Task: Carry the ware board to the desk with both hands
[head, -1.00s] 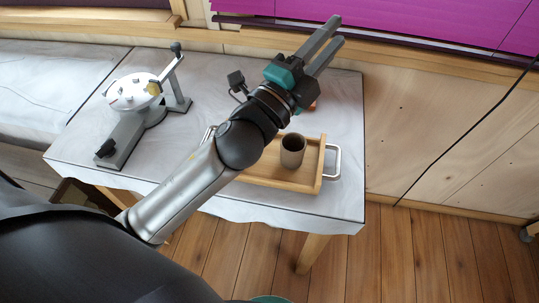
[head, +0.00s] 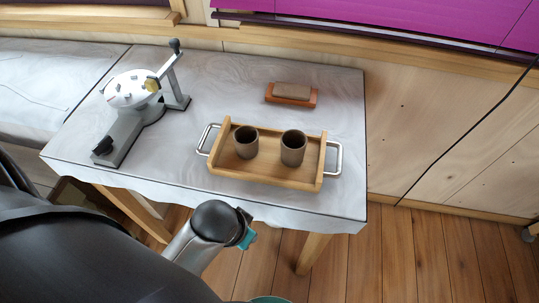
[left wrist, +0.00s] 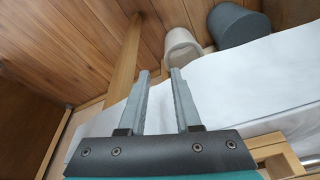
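The ware board (head: 266,181) is a shallow wooden tray with raised ends and a metal loop handle (head: 208,139) at each end. It rests on a cloth-covered table (head: 340,100). Two brown cups (head: 246,142) (head: 293,148) stand upright in it. My left arm is low in front of the table in the head view; only a teal part of its gripper (head: 247,238) shows there. In the left wrist view the left gripper (left wrist: 158,76) has its fingers apart and empty, near the table edge. A wooden edge, apparently the board's, shows at lower right (left wrist: 268,150). My right gripper is out of view.
A grey device with a white round top (head: 132,90) stands on the table's left part. A brown block on an orange tray (head: 291,94) lies behind the board. A white bin (left wrist: 181,50) and a grey bin (left wrist: 238,26) show in the left wrist view.

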